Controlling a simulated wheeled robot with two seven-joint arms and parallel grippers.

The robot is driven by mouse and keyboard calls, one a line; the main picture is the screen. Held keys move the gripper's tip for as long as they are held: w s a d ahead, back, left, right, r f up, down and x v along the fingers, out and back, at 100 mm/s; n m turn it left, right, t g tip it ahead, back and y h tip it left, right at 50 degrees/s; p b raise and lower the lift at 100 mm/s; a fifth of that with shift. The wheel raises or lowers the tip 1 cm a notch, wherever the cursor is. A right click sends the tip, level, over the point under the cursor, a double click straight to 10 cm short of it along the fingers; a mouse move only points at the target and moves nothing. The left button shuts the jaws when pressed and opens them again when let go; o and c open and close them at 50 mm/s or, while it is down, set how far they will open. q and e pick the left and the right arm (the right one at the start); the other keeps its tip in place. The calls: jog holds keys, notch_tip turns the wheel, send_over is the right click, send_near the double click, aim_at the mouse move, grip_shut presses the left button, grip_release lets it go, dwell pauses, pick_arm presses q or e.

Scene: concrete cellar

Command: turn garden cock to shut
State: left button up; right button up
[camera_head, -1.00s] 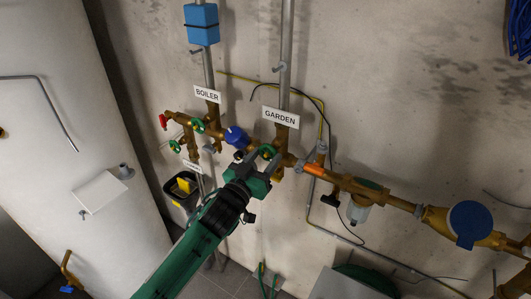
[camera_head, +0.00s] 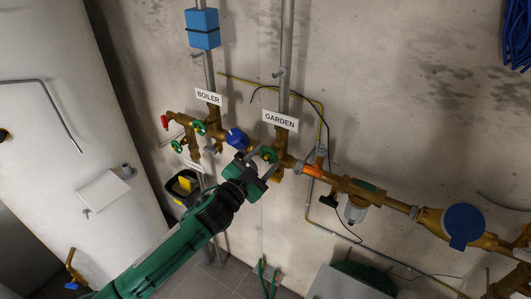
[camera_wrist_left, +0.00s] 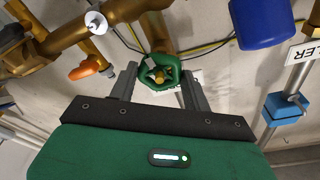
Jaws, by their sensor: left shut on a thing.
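The garden cock has a green round handwheel (camera_head: 268,154) on the brass pipework below the white GARDEN label (camera_head: 280,120). My left gripper (camera_head: 262,162) reaches it from the lower left and is shut on the handwheel. In the left wrist view the green handwheel (camera_wrist_left: 160,72) sits between the two grey fingers (camera_wrist_left: 160,88), with a brass centre showing. The fingers partly hide the valve body in the head view. My right gripper is not in view.
A blue-capped fitting (camera_head: 237,138) sits close left of the handwheel. Other green handwheels (camera_head: 199,127) and a red handle (camera_head: 165,122) are farther left under the BOILER label (camera_head: 208,97). An orange lever (camera_head: 313,171) is close right.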

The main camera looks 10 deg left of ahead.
pick_arm(q)
jog(key=shift+m, duration=1.1)
jog(key=shift+r+m+g+p, duration=0.3)
jog(key=shift+m+p, duration=0.8)
jog(key=shift+m, duration=0.1)
jog(key=shift+a+m+h+p, duration=0.1)
jog(key=shift+m+h+p, duration=0.3)
jog(key=shift+m, duration=0.5)
jog(key=shift+f+m, duration=0.2)
jog(key=shift+m, duration=0.1)
